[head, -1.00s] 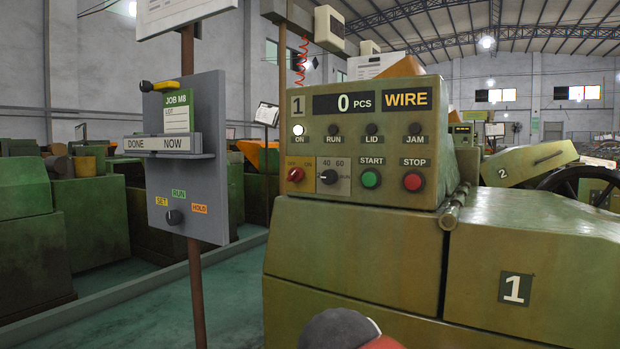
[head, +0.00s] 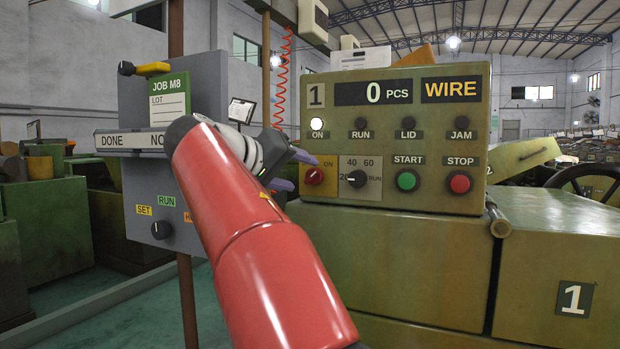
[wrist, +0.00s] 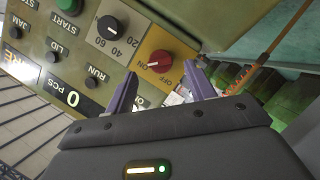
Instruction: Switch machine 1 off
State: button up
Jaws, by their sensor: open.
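Machine 1's panel (head: 395,140) shows "1", "0 PCS" and "WIRE". Its ON lamp (head: 316,124) is lit white; the RUN, LID and JAM lamps are dark. The red OFF/ON knob (head: 314,176) sits on a yellow plate at the panel's lower left. In the wrist view the knob (wrist: 160,61) has its white mark towards the ON side. My gripper (head: 303,173) is open and empty, just left of the knob in the head view. In the wrist view its two purple fingers (wrist: 165,76) are spread, with the knob just beyond the gap; I cannot tell whether they touch anything.
Right of the knob are a black speed selector (head: 357,179), a green START button (head: 406,181) and a red STOP button (head: 459,184). A grey job board (head: 150,215) on a post stands left, behind my arm. Machine 1's green body (head: 400,260) lies below the panel.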

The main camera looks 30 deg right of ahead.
aim_at(309, 176)
jog(key=x, duration=0.5)
jog(key=shift+a, duration=0.1)
jog(key=shift+c, duration=0.2)
jog(key=c, duration=0.9)
